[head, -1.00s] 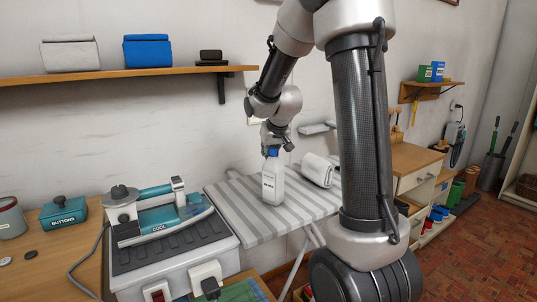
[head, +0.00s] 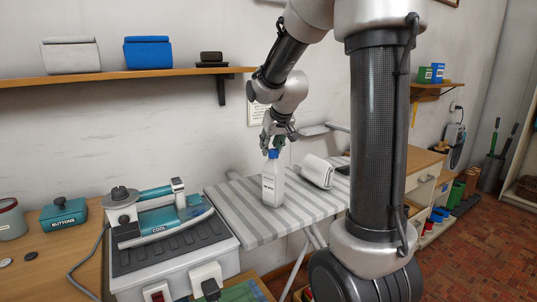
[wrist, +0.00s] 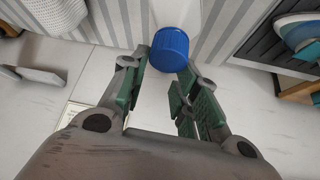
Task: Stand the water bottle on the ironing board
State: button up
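My gripper (head: 277,146) is just above and behind the cap in the head view. In the wrist view, the fingers of my gripper (wrist: 157,72) are spread apart with nothing between them. The blue cap (wrist: 170,48) of the bottle lies just beyond the fingertips, nearer the right finger. Whether a finger touches the cap cannot be told.
A rolled white towel (head: 317,171) lies on the board right of the bottle. A teal iron (head: 170,220) rests on its station at the left. A wall shelf (head: 130,76) holds a white box and a blue box. The board's front part is clear.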

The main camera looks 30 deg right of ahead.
jog(key=v, duration=0.6)
jog(key=s+a+f+g, duration=0.1)
jog(key=s+a, duration=0.2)
jog(key=s, duration=1)
jog(key=s+a+f+n+g+y, duration=0.1)
jog(key=s+a, duration=0.1)
jog(key=s, duration=1.2)
jog(key=shift+a+n+g, duration=0.3)
jog(key=shift+a, duration=0.1)
jog(key=shift+w, duration=0.1)
